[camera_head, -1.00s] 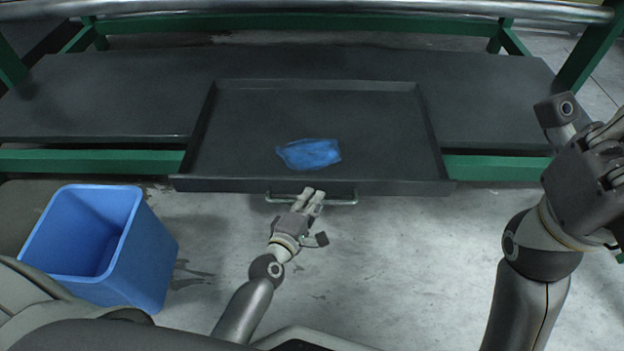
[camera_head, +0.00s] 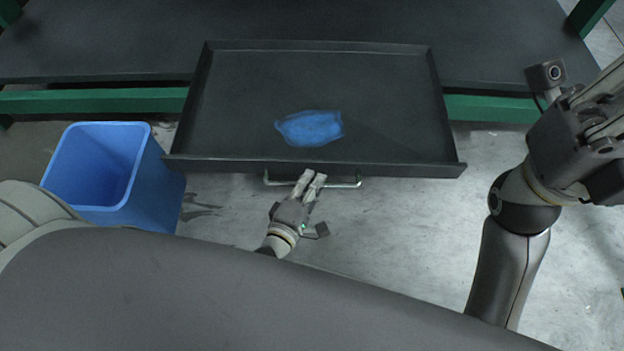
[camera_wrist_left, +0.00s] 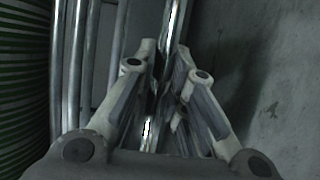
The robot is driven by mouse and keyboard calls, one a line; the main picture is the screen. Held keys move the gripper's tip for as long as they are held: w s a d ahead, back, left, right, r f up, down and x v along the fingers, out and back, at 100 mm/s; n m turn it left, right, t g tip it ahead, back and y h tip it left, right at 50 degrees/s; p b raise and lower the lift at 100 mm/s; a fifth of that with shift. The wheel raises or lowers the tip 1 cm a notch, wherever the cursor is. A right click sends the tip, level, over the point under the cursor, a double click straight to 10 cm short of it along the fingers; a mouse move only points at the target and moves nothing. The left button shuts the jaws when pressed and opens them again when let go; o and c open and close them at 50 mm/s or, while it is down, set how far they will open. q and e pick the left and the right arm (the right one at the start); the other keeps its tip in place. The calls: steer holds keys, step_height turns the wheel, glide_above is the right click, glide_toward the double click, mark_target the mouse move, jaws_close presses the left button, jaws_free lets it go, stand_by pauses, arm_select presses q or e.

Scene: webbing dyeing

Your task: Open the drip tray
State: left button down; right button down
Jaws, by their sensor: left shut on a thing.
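The drip tray (camera_head: 380,95) is a dark, shallow, rectangular tray that sticks out from under the dark shelf towards me. A blue patch (camera_head: 311,128), seemingly liquid or cloth, lies inside it. A metal bar handle (camera_head: 342,184) runs along the tray's front face. My left gripper (camera_head: 309,180) is at the middle of this handle, its fingers shut on it. In the left wrist view a shiny bar (camera_wrist_left: 157,80) passes between the fingers. My right gripper (camera_head: 596,115) is raised at the right, away from the tray; its fingertips are partly cut off by the frame edge.
A blue bin (camera_head: 150,195) stands on the floor left of the tray. Green frame beams (camera_head: 95,100) run below the dark shelf (camera_head: 120,40). Grey concrete floor (camera_head: 400,235) is clear in front of the tray and to its right.

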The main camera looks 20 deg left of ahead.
arm_select(q)
steer(key=c, duration=1.5)
jaws_free()
steer(key=shift+o, duration=0.2)
steer(key=v, duration=1.2)
steer(key=shift+f, duration=0.1)
